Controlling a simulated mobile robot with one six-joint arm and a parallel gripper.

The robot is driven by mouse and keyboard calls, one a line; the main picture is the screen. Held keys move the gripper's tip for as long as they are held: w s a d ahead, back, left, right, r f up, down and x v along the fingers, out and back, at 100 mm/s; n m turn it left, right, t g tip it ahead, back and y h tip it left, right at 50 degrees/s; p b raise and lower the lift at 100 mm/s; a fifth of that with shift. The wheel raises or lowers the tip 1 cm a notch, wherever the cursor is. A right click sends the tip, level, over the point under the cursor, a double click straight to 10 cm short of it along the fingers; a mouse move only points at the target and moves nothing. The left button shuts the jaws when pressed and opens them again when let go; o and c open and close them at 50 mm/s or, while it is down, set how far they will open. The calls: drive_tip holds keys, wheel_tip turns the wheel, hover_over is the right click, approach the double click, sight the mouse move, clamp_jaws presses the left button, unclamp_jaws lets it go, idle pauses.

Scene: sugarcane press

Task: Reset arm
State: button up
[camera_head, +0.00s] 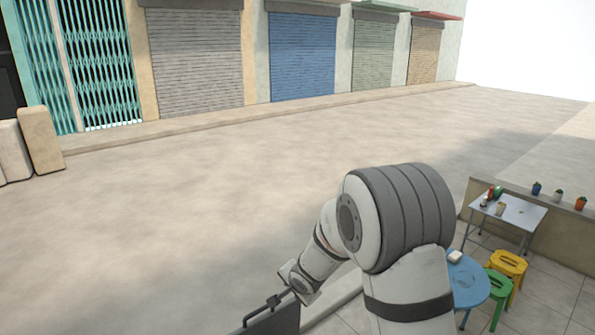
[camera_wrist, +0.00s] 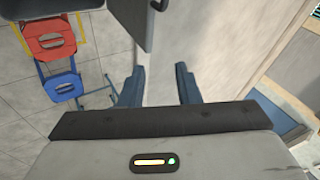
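My gripper (camera_wrist: 158,85) shows in the wrist view with its two dark fingers apart and nothing between them. In the head view my arm reaches down and to the left from the lower middle, and the fingers cannot be made out there. A dark grey panel with a handle-like bar (camera_head: 272,318) is at the bottom edge, by the end of my arm. A grey plate with a small dark knob (camera_wrist: 135,18) hangs at the top of the wrist view.
A blue round table (camera_head: 466,284), a yellow stool (camera_head: 508,264), a green stool (camera_head: 499,288) and a metal table (camera_head: 510,211) stand at right. The wrist view shows a red stool (camera_wrist: 48,38) and a blue stool (camera_wrist: 62,86). The street (camera_head: 200,210) is clear.

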drive_tip(key=s+d+r+n+h+b, duration=0.3)
drive_tip(key=s+d+r, duration=0.6)
drive_tip(key=s+d, duration=0.35)
drive_tip(key=s+d+n+g+b, duration=0.1)
drive_tip(key=s+d+n, duration=0.1)
drive_tip(key=s, duration=0.7)
drive_tip(key=s+d+r+n+g+b, duration=0.1)
drive_tip(key=s+n, duration=0.3)
drive_tip(key=s, duration=0.5)
drive_tip(key=shift+s+d+r+g+y+b, duration=0.35)
drive_tip(key=shift+d+g+b, duration=0.15)
drive_tip(key=shift+g+b, duration=0.15)
